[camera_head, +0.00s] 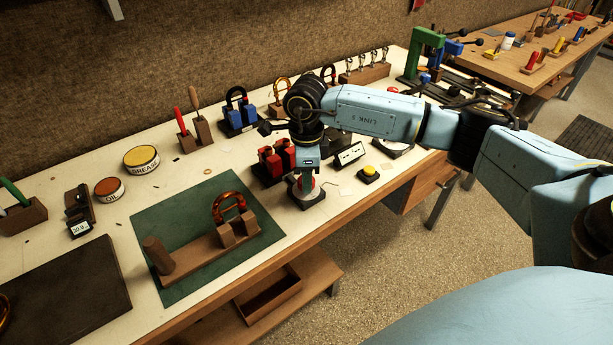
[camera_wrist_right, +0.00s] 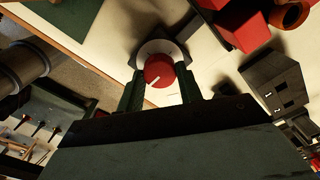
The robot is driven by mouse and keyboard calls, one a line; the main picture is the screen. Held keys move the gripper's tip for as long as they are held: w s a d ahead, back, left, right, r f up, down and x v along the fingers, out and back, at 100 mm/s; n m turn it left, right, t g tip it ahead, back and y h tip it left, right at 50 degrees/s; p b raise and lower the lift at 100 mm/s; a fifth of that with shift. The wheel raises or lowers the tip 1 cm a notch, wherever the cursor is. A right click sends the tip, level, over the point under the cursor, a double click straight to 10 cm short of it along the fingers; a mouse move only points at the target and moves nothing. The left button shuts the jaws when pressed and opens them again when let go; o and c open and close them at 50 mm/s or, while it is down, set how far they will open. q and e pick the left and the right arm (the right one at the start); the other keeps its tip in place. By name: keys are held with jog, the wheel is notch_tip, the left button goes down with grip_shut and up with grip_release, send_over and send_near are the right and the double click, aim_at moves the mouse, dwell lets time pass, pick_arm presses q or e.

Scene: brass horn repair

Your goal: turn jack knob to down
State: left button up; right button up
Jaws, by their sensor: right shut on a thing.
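The jack knob (camera_wrist_right: 158,70) is red with a short white pointer line and sits on a round pale dial over a dark base. In the right wrist view the line points toward the lower left. My right gripper (camera_head: 306,184) reaches down over it at the front part of the bench, its two fingers on either side, shut on the knob. In the head view the gripper hides most of the knob, and only a bit of red and the base (camera_head: 307,199) show. My left gripper is not in view.
A red block fixture (camera_head: 272,163) stands just left of my right gripper. A yellow button (camera_head: 369,173) and a small display (camera_head: 349,154) are to its right. A green mat (camera_head: 165,215) with a wooden stand (camera_head: 205,253) lies to the left. The bench's front edge is close.

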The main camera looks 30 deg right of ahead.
jog(key=shift+w+r, duration=0.1)
dwell(0.4)
jog(key=o, duration=1)
notch_tip(320, 180, up, 13)
jog(key=shift+r, duration=0.15)
